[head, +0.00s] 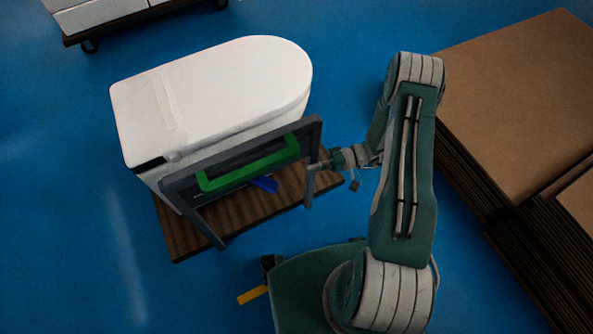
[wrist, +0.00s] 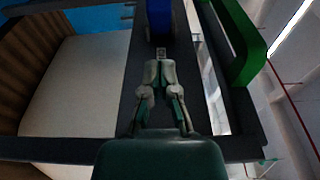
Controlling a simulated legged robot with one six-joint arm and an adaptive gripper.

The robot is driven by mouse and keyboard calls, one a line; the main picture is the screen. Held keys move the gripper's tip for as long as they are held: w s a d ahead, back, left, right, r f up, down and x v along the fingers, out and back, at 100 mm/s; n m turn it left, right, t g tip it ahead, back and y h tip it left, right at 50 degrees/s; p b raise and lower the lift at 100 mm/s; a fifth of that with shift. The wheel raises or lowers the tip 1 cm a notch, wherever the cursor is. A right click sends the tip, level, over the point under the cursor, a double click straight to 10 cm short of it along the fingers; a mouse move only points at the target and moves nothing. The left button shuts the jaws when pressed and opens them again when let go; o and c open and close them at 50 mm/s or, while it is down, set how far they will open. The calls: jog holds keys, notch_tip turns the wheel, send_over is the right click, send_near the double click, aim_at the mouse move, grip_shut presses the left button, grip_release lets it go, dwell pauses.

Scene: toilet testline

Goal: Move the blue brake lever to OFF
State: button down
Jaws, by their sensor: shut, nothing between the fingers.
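The blue brake lever (head: 265,184) shows below the green handle, low within the dark frame of the cart. In the wrist view the blue lever (wrist: 159,17) is at the top centre, beyond my fingertips, with a gap between. My gripper (head: 316,166) is beside the right post of the frame, to the right of the lever. In the wrist view my gripper (wrist: 160,66) has its fingers together, shut and empty, pointing toward the lever along a dark bar. I cannot tell whether the fingers touch the bar. No OFF marking is readable.
A green handle (head: 250,165) spans the dark frame (head: 172,186) and shows at the right in the wrist view (wrist: 240,45). A white toilet (head: 215,85) stands on the wooden cart base (head: 180,235). Stacked brown boards (head: 520,100) lie right of my arm. Blue floor is clear at left.

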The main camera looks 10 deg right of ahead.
send_near(263, 182)
jog(key=a, duration=0.1)
jog(key=a+f, duration=0.1)
jog(key=a, duration=0.2)
jog(key=shift+w+a+f, duration=0.15)
jog(key=shift+a+f, duration=0.05)
jog(key=shift+f, duration=0.1)
jog(key=shift+d, duration=0.1)
